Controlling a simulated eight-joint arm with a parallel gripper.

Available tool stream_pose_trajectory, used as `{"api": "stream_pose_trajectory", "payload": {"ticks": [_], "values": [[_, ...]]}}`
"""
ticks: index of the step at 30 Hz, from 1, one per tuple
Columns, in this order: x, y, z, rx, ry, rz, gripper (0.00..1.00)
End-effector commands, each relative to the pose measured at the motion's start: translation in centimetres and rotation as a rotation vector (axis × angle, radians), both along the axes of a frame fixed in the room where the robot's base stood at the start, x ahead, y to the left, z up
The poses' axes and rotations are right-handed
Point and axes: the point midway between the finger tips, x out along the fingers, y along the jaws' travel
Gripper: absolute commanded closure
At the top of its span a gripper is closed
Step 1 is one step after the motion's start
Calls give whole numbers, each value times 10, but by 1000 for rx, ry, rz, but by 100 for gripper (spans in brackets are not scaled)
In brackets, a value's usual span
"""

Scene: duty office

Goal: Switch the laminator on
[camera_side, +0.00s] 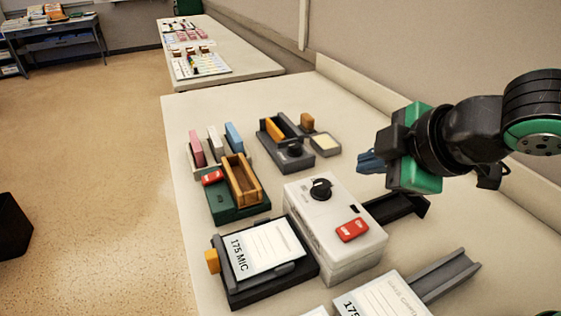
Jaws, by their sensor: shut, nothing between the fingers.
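The laminator looks to be the white box (318,252) near the middle of the table. It has a black round knob (320,188) on its top toward the back and a red rocker switch (352,230) with small white marks toward the front right. Which way the rocker is tipped is too small to tell. My gripper (368,162) is shut and empty, with blue fingers pointing left. It is in the air above and behind the white box, apart from the knob and the rocker.
A black tray holds a sheet marked 175 MIC (268,246) left of the box. A green base (238,208) with a wooden holder, a dark grey device (290,155) and pink, white and blue blocks stand behind. A grey rail (446,275) lies at right. Bare tabletop shows at the back.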

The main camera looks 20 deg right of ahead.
Motion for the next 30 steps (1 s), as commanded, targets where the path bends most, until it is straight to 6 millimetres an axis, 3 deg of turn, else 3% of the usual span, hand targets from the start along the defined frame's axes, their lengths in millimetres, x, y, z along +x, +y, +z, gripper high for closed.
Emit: {"api": "stream_pose_trajectory", "payload": {"ticks": [11, 22, 30], "values": [[1, -2, -11, 3, 1, -4, 100], [0, -12, -62, 4, 2, -4, 100], [1, -15, -82, 3, 1, -4, 100]]}}
